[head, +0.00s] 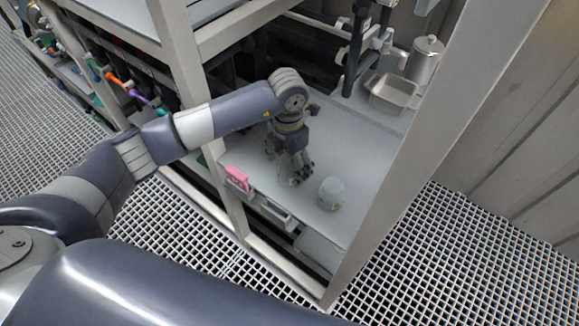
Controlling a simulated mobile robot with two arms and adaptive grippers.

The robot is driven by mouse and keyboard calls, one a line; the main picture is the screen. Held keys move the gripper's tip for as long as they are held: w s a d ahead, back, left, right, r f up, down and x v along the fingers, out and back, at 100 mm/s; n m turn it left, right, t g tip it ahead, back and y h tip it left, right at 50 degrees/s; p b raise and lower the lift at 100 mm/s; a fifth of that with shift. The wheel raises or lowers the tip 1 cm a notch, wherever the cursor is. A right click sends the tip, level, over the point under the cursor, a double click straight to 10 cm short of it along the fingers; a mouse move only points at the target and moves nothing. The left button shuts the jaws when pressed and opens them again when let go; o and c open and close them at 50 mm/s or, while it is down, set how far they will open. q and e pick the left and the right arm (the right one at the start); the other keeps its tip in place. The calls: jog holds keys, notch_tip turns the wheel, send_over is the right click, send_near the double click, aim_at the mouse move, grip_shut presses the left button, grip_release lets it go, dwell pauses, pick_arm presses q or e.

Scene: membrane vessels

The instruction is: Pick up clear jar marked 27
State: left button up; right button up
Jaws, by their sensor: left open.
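A small pale, rounded jar (332,194) stands on the grey shelf top near its front edge. No number can be read on it, so I cannot tell if it is the jar marked 27. My left gripper (296,177) is just left of this jar, pointing down with its fingers open, low over the shelf. Something pale shows around the fingertips, too small to tell whether it is a second clear vessel or part of the gripper. My right gripper is out of view.
A metal canister (424,60) and a shallow metal pan (392,94) stand at the back right, beside dark pipes. A white frame post (400,165) rises at the right. A pink item (237,178) sits on the front edge. The shelf behind the jar is clear.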

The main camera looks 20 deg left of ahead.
aim_at(289, 171)
pick_arm(q)
notch_tip(289, 171, down, 2)
jog(key=shift+s+d+f, duration=0.1)
jog(key=shift+f, duration=0.1)
jog(key=shift+f+p, duration=0.3)
jog(key=shift+f, duration=0.15)
jog(key=shift+c, duration=0.2)
jog(key=c, duration=0.9)
jog(key=shift+c, duration=0.9)
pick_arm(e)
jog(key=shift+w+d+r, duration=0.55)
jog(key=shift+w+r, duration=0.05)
pick_arm(q)
jog(key=shift+r, duration=0.1)
